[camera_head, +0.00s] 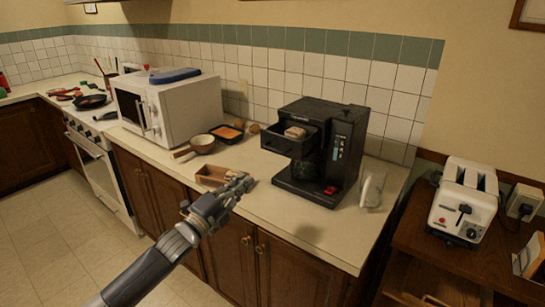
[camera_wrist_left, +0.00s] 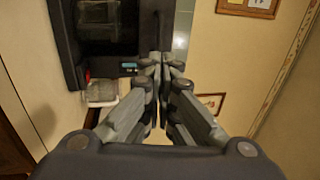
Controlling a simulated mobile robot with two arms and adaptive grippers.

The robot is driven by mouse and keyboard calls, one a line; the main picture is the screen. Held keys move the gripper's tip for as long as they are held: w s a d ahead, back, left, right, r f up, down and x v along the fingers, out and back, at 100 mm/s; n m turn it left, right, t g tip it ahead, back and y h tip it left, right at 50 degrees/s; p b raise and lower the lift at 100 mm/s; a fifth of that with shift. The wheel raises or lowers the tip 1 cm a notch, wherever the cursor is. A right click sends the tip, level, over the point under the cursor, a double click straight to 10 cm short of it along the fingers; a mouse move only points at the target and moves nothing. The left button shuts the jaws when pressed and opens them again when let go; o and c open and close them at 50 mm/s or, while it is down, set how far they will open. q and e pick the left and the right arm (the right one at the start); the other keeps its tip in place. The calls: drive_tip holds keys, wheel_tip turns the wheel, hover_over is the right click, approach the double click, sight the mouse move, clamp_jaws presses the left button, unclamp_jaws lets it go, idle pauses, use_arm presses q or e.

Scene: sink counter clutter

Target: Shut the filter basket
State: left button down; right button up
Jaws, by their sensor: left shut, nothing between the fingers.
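The black coffee maker (camera_head: 322,160) stands on the counter. Its filter basket (camera_head: 284,141) juts out to the front left at the top, open, with a pale tan item (camera_head: 296,132) in it. My left gripper (camera_head: 246,183) is shut and empty, in front of and below the basket, left of the machine's base, and apart from the basket. In the left wrist view, the shut fingertips (camera_wrist_left: 161,62) show beside the dark coffee maker (camera_wrist_left: 105,40); I cannot make out the basket there. My right gripper is out of view.
A small wooden box (camera_head: 212,175) sits close behind my left gripper. A pan (camera_head: 202,144), a dark tray (camera_head: 226,133) and a white microwave (camera_head: 180,100) stand further left. A clear glass (camera_head: 372,190) is right of the machine. A toaster (camera_head: 464,205) stands on the side cabinet.

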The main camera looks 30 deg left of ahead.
sight(275, 150)
use_arm(q)
drive_tip(key=p+x, duration=0.3)
drive_tip(key=x, duration=0.8)
drive_tip(key=shift+w+a+r+p, duration=0.1)
drive_tip(key=shift+w+p, duration=0.15)
drive_tip(key=shift+p, duration=0.05)
drive_tip(key=shift+w, duration=0.55)
